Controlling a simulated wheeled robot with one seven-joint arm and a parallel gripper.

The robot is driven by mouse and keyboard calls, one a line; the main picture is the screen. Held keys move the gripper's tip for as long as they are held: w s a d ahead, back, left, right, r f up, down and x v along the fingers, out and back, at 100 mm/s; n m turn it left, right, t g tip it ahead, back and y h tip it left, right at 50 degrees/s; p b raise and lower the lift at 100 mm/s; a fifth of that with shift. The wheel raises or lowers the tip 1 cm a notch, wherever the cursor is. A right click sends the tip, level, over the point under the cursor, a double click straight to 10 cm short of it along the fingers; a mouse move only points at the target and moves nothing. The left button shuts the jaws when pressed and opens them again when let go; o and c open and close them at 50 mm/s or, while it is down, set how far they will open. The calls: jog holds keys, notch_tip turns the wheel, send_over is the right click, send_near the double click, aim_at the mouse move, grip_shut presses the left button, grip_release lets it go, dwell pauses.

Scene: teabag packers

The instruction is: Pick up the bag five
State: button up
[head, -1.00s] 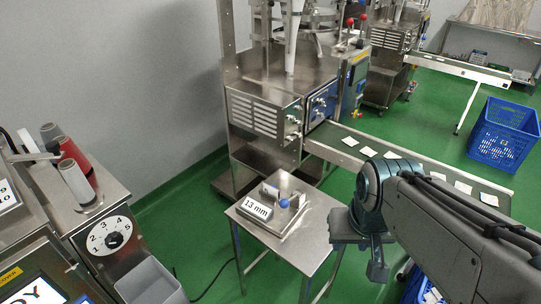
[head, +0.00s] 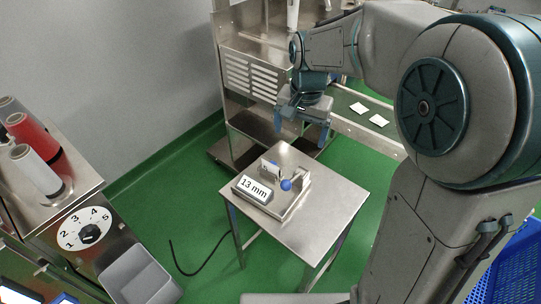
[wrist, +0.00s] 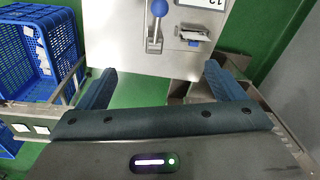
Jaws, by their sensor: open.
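My gripper (head: 302,128) is open and empty. It hangs above the far side of the small steel table, near the packing machine. In the wrist view its two fingers (wrist: 160,75) are spread wide with no bag between them. My arm hides the rest of the belt. I cannot tell which bag is bag five.
The small steel table (head: 335,205) carries a gauge fixture with a "13 mm" display (head: 252,188) and a blue-knobbed lever (head: 286,184). A blue crate (wrist: 25,50) holds white bags. A numbered dial (head: 84,229) and grey bin (head: 140,278) are at left.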

jog(key=m+g+b, duration=0.1)
jog(key=m, duration=0.1)
send_over(270, 164)
notch_tip(270, 164, down, 6)
jog(key=f, duration=0.1)
notch_tip(270, 164, down, 14)
jog(key=shift+w+r+b, duration=0.1)
jog(key=shift+r+b, duration=0.1)
jog(key=shift+b, duration=0.25)
jog(key=c, duration=1.1)
jog(key=shift+r, duration=0.1)
jog(key=shift+c, duration=0.2)
